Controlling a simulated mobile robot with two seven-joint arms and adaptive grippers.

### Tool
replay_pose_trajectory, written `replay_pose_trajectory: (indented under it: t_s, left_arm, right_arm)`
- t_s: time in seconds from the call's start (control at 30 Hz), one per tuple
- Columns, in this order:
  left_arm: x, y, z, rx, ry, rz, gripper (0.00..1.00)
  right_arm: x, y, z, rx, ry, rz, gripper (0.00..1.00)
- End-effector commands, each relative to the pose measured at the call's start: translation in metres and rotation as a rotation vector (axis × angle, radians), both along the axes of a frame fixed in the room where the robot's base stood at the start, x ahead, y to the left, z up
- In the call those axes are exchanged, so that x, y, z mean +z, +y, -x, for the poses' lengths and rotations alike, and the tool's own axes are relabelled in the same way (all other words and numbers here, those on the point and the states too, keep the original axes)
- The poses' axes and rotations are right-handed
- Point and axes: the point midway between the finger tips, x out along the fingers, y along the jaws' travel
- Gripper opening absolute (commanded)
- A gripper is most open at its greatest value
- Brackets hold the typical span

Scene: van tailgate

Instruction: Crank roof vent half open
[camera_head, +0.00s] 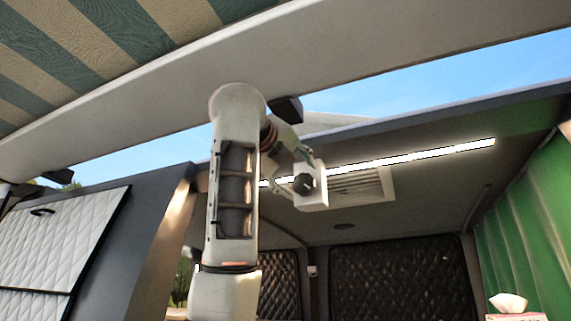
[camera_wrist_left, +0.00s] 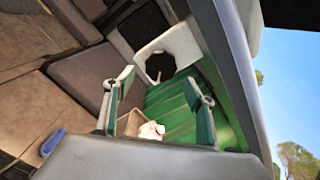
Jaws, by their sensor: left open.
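The roof vent (camera_head: 360,187) shows as a pale slatted grille in the dark ceiling. A white housing with a black round crank knob (camera_head: 303,182) is beside its left end; the knob also shows in the left wrist view (camera_wrist_left: 154,64), on a white plate. My left gripper (camera_head: 296,172) is raised to the ceiling, its fingers spread around the knob's area. In the left wrist view the open fingers (camera_wrist_left: 160,82) point at the knob, with nothing clearly held between them. I cannot tell whether they touch it. My right gripper is not in view.
A bright light strip (camera_head: 430,155) runs along the ceiling close to the vent. The raised tailgate (camera_head: 330,50) hangs overhead in front. A green curtain (camera_head: 530,220) and a tissue box (camera_head: 512,306) are at the right. A quilted panel (camera_head: 50,240) stands at the left.

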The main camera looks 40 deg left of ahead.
Motion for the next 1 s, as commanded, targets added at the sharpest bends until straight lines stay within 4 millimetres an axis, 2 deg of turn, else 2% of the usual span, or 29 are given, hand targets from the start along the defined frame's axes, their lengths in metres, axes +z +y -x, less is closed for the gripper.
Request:
replay_pose_trajectory:
  t_s: [0.2,0.4,0.6,1.0]
  left_arm:
    - [0.001,-0.012,0.043,-0.004,-0.004,-0.002,0.55]
    - [0.0,-0.017,0.068,-0.003,-0.001,0.0,0.55]
    - [0.0,-0.018,0.076,-0.001,-0.001,0.0,0.55]
    - [0.0,-0.018,0.076,0.0,0.0,0.0,0.55]
  right_arm:
    - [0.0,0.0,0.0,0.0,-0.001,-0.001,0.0]
    - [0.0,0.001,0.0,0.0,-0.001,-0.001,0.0]
    - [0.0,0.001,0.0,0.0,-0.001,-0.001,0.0]
    - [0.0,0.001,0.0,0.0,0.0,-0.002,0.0]
